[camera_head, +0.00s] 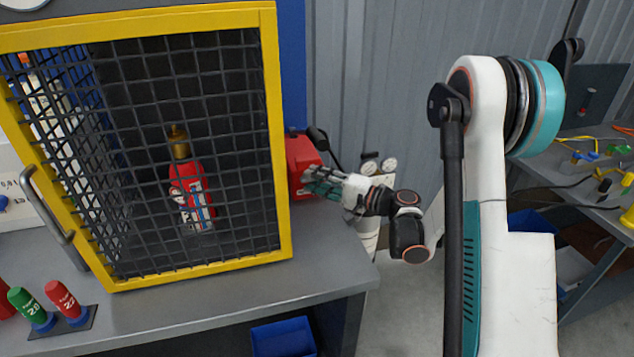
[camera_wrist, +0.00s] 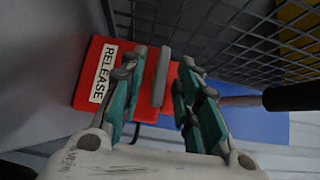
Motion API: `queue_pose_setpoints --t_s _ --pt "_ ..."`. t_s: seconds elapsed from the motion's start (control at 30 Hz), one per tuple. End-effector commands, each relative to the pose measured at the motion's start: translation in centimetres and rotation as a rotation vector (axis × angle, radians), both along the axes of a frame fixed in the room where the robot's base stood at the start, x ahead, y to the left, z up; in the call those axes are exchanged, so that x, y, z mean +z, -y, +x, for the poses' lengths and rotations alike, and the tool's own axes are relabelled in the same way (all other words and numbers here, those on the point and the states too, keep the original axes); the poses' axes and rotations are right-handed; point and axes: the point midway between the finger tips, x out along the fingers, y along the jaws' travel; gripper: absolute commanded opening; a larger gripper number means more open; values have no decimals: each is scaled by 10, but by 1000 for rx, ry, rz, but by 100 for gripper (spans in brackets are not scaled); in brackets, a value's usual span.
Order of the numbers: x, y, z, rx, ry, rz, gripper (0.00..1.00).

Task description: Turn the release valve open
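The release valve is a red box (camera_head: 299,151) just right of the yellow cage in the head view. In the wrist view the red box (camera_wrist: 89,55) carries a white RELEASE label (camera_wrist: 103,73). A grey bar-shaped handle (camera_wrist: 161,76) stands out from its face. My gripper (camera_wrist: 164,70) is open, with its two teal fingers on either side of the handle and a gap showing on both sides. In the head view my gripper (camera_head: 312,181) is at the red box's front and hides part of it; the handle cannot be made out there.
A dark-gripped rod (camera_wrist: 290,97) lies right of my fingers in the wrist view. Gauges (camera_head: 379,165) stand behind my wrist. A cluttered table (camera_head: 590,150) is at right.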

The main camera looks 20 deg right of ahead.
Motion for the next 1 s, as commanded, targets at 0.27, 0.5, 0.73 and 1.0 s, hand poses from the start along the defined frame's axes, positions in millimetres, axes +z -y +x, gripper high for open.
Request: queue_pose_setpoints --t_s 0.27,0.5,0.73,1.0 --pt "0 0 0 0 0 0 14" --pt "0 0 0 0 0 0 0" --pt "2 0 0 0 0 -28 0" --pt "5 0 0 1 -1 -175 0"
